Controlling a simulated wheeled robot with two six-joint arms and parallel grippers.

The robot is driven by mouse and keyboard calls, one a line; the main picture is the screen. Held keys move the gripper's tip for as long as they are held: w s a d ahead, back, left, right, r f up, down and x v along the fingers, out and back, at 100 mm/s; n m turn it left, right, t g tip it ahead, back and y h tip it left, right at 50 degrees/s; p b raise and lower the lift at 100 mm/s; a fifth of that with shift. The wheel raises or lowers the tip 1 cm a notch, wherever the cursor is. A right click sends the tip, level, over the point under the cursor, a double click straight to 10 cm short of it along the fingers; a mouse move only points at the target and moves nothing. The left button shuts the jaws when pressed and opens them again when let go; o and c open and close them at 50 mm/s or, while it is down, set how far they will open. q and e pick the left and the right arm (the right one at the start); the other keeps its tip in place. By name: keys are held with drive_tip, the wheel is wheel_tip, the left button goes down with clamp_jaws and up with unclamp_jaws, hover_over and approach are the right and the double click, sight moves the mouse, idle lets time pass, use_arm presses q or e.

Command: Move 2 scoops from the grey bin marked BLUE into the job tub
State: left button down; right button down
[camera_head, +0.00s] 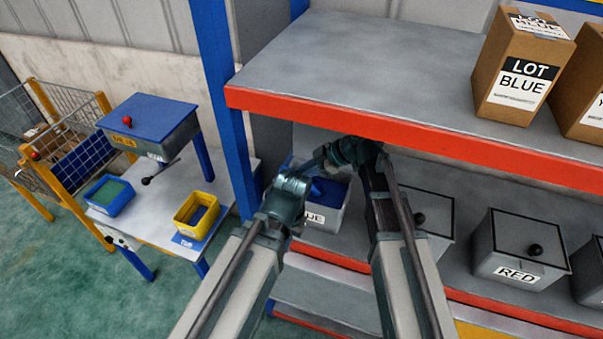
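The grey bin (331,222) stands on the lower shelf behind my arms. Its label is partly covered and shows "UE". Blue shows at its top, but I cannot tell whether that is contents or something else. A yellow tub (184,222) with a dark inside stands on the left table, on a blue patch marked "TUB". My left gripper (304,172) is in front of the bin's upper left. My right gripper (334,156) is above the bin, under the upper shelf edge. The fingers of both are too small and overlapped to read. No scoop is clearly visible.
Lidded grey bins, one marked RED (515,274), stand to the right. The red-edged upper shelf (400,134) overhangs them, with a LOT BLUE carton (520,75).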

wheel_tip(320, 180, down, 4)
drive_tip(key=b, duration=0.2)
drive_tip(key=shift+r+b, duration=0.25)
drive_tip(key=shift+b, duration=0.05)
drive_tip(key=shift+d+f, duration=0.15)
drive_tip(key=shift+d, duration=0.25)
wheel_tip(320, 180, up, 11)
drive_tip(key=p, duration=1.1)
